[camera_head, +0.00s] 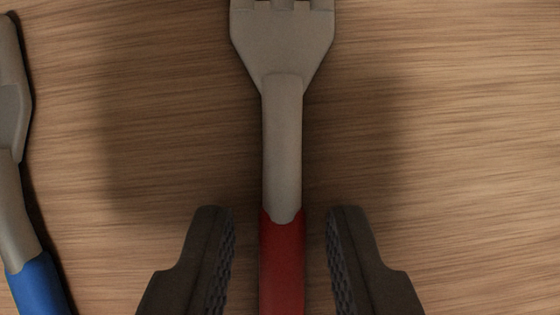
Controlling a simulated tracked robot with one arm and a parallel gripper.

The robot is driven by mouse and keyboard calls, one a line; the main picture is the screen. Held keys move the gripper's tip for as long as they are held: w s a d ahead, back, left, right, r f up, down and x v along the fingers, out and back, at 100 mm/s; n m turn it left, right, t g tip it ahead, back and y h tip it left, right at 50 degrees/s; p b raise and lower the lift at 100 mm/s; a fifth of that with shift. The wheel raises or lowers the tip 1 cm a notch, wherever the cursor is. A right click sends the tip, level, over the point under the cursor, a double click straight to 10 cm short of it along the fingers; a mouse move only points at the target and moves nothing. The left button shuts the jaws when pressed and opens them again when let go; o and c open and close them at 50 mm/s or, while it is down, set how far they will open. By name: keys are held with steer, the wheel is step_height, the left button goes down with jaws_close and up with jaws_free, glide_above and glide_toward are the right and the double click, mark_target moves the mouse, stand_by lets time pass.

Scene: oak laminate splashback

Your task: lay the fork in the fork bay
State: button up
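A fork (283,140) with a grey metal head and neck and a red handle lies on the wood surface, pointing up the picture. Its tine tips are cut off by the top edge and the end of its handle by the bottom edge. My gripper (280,240) is open, with one dark ridged finger on each side of the red handle. A gap shows between each finger and the handle. The fork bay is not in view.
Another utensil with a grey metal part and a blue handle (38,286) lies at the left edge, partly cut off. The wood surface (470,150) to the right of the fork is clear.

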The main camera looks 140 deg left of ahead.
jaws_close()
steer(key=shift+r, duration=0.1)
